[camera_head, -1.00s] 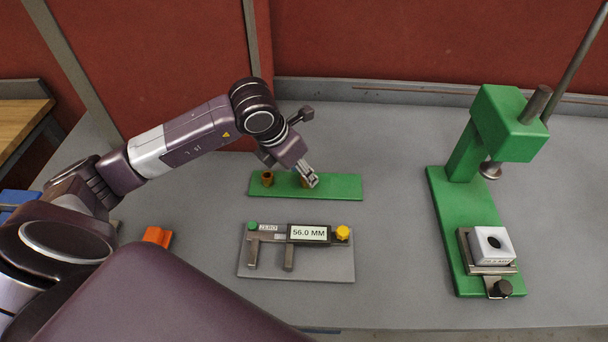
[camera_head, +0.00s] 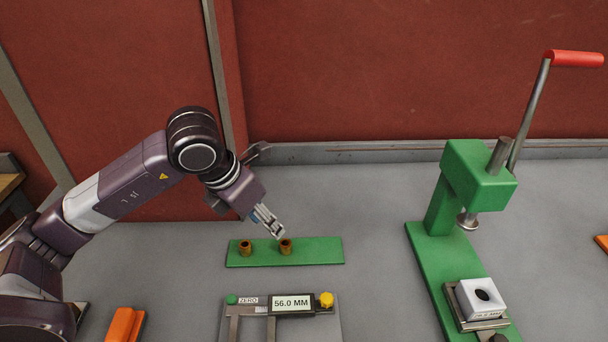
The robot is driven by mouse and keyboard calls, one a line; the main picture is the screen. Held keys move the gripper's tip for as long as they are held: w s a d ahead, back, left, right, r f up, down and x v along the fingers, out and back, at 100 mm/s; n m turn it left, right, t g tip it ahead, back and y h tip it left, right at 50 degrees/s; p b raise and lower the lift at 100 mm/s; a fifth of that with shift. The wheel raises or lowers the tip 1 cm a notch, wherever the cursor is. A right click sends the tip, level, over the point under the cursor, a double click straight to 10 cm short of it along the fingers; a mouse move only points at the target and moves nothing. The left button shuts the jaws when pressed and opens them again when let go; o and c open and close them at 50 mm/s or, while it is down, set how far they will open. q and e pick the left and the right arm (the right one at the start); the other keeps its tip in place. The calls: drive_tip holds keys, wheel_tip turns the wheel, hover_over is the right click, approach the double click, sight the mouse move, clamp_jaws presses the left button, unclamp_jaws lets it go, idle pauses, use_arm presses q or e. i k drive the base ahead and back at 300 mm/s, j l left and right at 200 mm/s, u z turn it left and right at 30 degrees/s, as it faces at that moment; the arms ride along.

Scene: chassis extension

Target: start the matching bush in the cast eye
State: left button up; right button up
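Two brown-gold bushes stand upright on a green strip (camera_head: 320,252), a left bush (camera_head: 245,248) and a right bush (camera_head: 285,248). The cast eye, a pale block (camera_head: 482,312) with a dark round hole, sits in a fixture on the green press (camera_head: 432,266). Its front marking is too small to read surely. My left gripper (camera_head: 277,232) is just above and behind the right bush, fingers pointing down toward it. Whether the fingers are apart or closed, or touch the bush, is unclear. My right gripper is not in view.
A measuring gauge (camera_head: 333,330) reading 56.0 MM, with a green ZERO button and yellow knob, lies in front of the strip. The press has a red-handled lever (camera_head: 575,58) and a ram above its base. Orange objects lie left (camera_head: 125,325) and far right (camera_head: 602,243).

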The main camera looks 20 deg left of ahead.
sight(473, 309)
drive_tip(key=k+l, duration=1.1)
drive_tip(key=k, duration=0.2)
